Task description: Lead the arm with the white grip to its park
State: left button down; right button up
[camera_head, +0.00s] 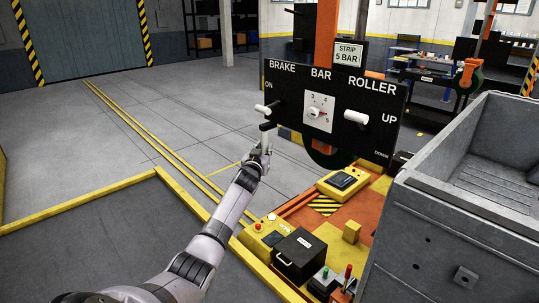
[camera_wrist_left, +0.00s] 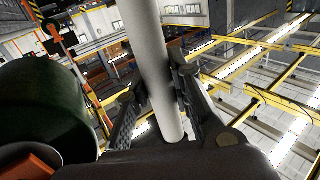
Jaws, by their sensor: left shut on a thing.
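My left gripper (camera_head: 262,152) is shut on this grip from below and in front. In the left wrist view the pale cylindrical grip (camera_wrist_left: 152,60) runs between the two dark fingers (camera_wrist_left: 155,100), which close on its sides. The rest of the arm that carries the grip is mostly hidden. No marked park spot can be made out. My right gripper is not in view.
The panel, lettered BRAKE, BAR and ROLLER, has white-ended levers at BRAKE (camera_head: 263,110) and ROLLER (camera_head: 355,116), with a dial (camera_head: 318,113) between. Below are a black box (camera_head: 299,255) and an orange base (camera_head: 340,235). A grey bin (camera_head: 415,240) stands right. Floor at left is clear.

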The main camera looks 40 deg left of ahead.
pick_arm(q)
jog(key=shift+s+f, duration=0.1)
jog(key=shift+f, duration=0.15)
jog(key=c, duration=1.9)
grip_release()
jog(key=shift+a, duration=0.1)
jog(key=o, duration=0.5)
jog(key=shift+s+a+r, duration=0.1)
jog(key=shift+a, duration=0.1)
jog(key=shift+d, duration=0.1)
jog(key=shift+d, duration=0.1)
jog(key=v, duration=1.2)
jog(key=shift+r, duration=0.1)
